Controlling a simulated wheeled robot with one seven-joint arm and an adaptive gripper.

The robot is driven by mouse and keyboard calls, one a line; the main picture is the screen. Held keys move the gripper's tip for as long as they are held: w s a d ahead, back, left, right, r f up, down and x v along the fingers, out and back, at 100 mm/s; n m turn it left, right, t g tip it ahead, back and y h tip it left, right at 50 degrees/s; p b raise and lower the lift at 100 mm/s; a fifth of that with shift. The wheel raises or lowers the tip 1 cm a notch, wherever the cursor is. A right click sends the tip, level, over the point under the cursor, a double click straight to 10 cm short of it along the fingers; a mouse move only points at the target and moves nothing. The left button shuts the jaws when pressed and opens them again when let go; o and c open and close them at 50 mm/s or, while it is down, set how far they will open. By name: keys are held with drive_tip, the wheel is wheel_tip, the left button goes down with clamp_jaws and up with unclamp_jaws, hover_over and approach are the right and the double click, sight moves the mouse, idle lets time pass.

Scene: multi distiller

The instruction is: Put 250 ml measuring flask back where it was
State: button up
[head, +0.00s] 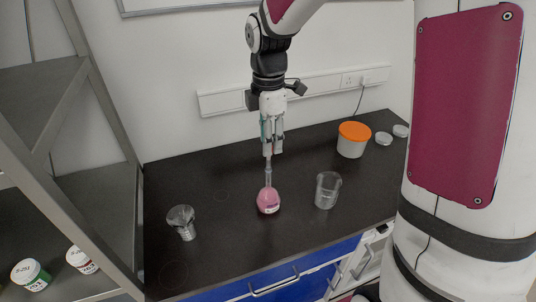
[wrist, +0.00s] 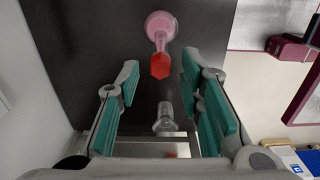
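The measuring flask (head: 268,201) has a round body with pink liquid and a long clear neck, and it appears to stand upright on the black bench. Its volume label is too small to read. In the wrist view the flask (wrist: 160,24) shows a red stopper (wrist: 160,66) centred between my fingers. My gripper (head: 272,152) points down right above the flask neck, and the stopper is hidden behind the fingers in the head view. In the wrist view my gripper (wrist: 160,62) is open, with gaps on both sides of the stopper.
An empty beaker (head: 328,190) stands to the right of the flask, and a conical glass vessel (head: 182,222) to the left. A white tub with an orange lid (head: 354,132) is at the back right. A metal shelf (head: 85,110) borders the left.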

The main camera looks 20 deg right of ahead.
wheel_tip(320, 180, up, 3)
drive_tip(key=shift+r, duration=0.1)
drive_tip(key=shift+s+r, duration=0.1)
drive_tip(key=shift+r, duration=0.2)
drive_tip(key=s+r+m+t, duration=0.2)
drive_tip(key=s+r+m, duration=0.2)
drive_tip(key=s+m, duration=0.5)
drive_tip(key=s+r+m+t, duration=0.3)
drive_tip(key=s+r+m, duration=0.2)
drive_tip(key=s+m, duration=0.4)
drive_tip(key=s, duration=0.3)
drive_tip(key=shift+s+r, duration=0.15)
drive_tip(key=shift+r, duration=0.1)
